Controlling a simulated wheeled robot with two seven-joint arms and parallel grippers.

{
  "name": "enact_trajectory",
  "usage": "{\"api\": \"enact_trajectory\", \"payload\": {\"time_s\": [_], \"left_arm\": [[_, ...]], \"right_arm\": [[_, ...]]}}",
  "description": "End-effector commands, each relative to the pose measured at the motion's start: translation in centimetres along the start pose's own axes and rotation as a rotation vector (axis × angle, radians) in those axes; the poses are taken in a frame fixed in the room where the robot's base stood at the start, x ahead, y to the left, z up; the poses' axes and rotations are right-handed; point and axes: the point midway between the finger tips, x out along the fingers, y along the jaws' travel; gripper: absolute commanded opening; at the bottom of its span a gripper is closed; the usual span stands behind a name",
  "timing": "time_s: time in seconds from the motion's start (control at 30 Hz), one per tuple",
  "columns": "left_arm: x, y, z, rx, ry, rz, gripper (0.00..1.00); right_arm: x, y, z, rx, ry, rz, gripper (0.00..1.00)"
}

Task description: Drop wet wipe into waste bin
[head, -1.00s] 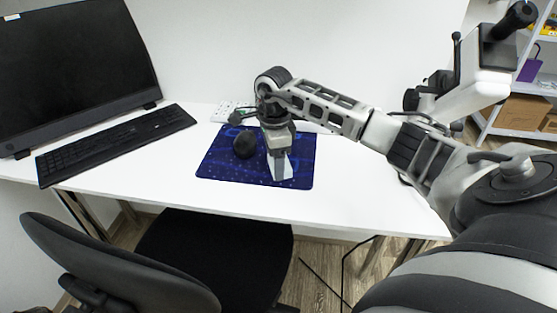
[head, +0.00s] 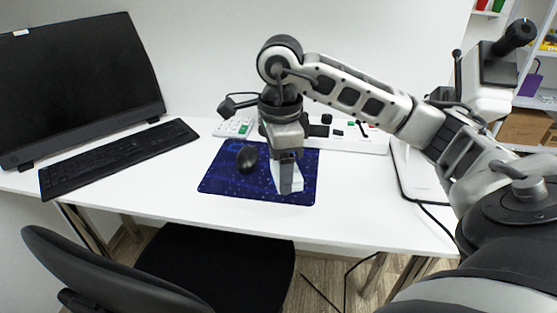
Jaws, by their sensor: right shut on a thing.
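My right gripper (head: 286,182) points down over the blue mouse pad. It is shut on a white wet wipe (head: 297,182), which shows around the fingertips. Whether the wipe still touches the pad is hard to tell. No waste bin shows in this view. My left gripper is out of view.
On the white desk (head: 345,213) are the blue mouse pad (head: 222,178), a black mouse (head: 247,159), a black keyboard (head: 120,158) and a monitor (head: 80,85). A white device (head: 234,127) stands behind the pad. A black chair (head: 215,255) is in front. Shelves (head: 525,105) stand at right.

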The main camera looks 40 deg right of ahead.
Motion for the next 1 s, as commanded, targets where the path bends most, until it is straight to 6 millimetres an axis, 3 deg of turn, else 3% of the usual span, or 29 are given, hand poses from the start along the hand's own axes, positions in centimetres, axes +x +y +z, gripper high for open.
{"api": "enact_trajectory", "payload": {"time_s": [0.23,0.73,0.87,1.0], "left_arm": [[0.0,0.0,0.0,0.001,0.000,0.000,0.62],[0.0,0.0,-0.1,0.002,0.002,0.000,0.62],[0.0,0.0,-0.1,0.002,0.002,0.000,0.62],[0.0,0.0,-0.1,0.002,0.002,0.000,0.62]], "right_arm": [[-1.1,2.4,0.4,-0.001,0.000,-0.002,0.42],[-1.3,2.9,0.9,-0.027,-0.002,-0.001,0.42],[-1.6,3.2,3.3,-0.173,-0.004,-0.003,0.42],[-2.5,4.2,8.3,-0.509,-0.003,-0.008,0.42]]}}
